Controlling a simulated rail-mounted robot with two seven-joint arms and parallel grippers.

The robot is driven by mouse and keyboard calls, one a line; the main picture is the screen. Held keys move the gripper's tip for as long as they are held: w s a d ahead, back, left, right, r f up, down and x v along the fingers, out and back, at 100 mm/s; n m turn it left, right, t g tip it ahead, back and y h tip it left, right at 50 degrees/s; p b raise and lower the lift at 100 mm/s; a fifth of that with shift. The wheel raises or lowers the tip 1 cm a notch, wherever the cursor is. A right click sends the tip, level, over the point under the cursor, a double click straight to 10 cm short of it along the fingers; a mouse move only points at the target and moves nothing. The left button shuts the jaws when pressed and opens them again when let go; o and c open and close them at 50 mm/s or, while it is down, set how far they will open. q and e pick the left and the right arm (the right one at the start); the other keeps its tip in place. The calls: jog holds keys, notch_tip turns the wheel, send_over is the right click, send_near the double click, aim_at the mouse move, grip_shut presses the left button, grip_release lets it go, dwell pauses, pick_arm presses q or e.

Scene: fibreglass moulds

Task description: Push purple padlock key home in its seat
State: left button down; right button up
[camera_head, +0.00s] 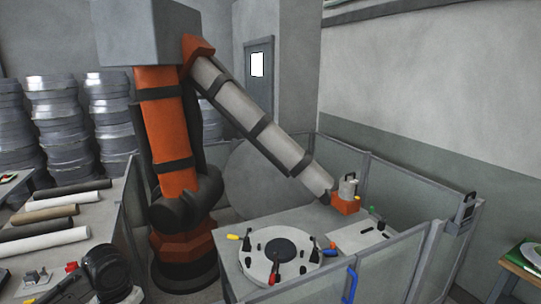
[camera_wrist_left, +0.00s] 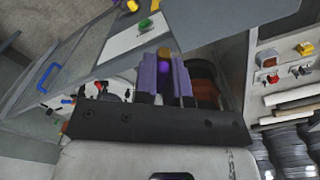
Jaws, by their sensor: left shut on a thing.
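In the left wrist view my left gripper (camera_wrist_left: 164,80) is shut on the purple padlock key (camera_wrist_left: 163,68). A brass-brown piece (camera_wrist_left: 164,52) shows at the key's far end, between the fingertips. The fingers hide most of the key. I cannot make out the key's seat, nor any contact of the key with it. In the head view a dark part of what appears to be my left arm shows at the lower left; its fingertips and the key cannot be made out there. My right gripper is in neither view.
A grey fence (camera_head: 395,262) surrounds an orange robot arm (camera_head: 165,120) and a table with a round mould (camera_head: 262,262). A dark box (camera_head: 466,208) hangs on the fence at right. Rolls (camera_head: 50,225) lie on the left bench. A green button (camera_wrist_left: 144,23) shows in the wrist view.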

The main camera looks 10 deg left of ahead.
pick_arm(q)
jog(key=s+d+r+n+p, duration=0.25)
jog(key=s+d+n, duration=0.4)
jog(key=d, duration=0.65)
jog(key=s+d+r+m+p, duration=0.5)
jog(key=s+d+r+p, duration=0.1)
jog(key=r+p, duration=0.3)
jog(key=shift+s+r+m, duration=0.35)
jog(key=shift+s+r, duration=0.35)
jog(key=shift+r, duration=0.05)
jog(key=w+d+r+m, duration=0.1)
jog(key=w+d+m, duration=0.1)
jog(key=d+m, duration=0.2)
jog(key=w+d+r+m, duration=0.1)
jog(key=w+d+m, duration=0.2)
jog(key=d, duration=0.6)
jog(key=shift+w+d+r+m, duration=0.15)
jog(key=shift+w+d+m, duration=0.2)
jog(key=shift+m, duration=0.15)
jog(key=w+d+f+m, duration=0.4)
jog(key=f, duration=0.1)
jog(key=shift+w+f+m, duration=0.15)
jog(key=shift+f+m, duration=0.1)
jog(key=shift+m, duration=0.05)
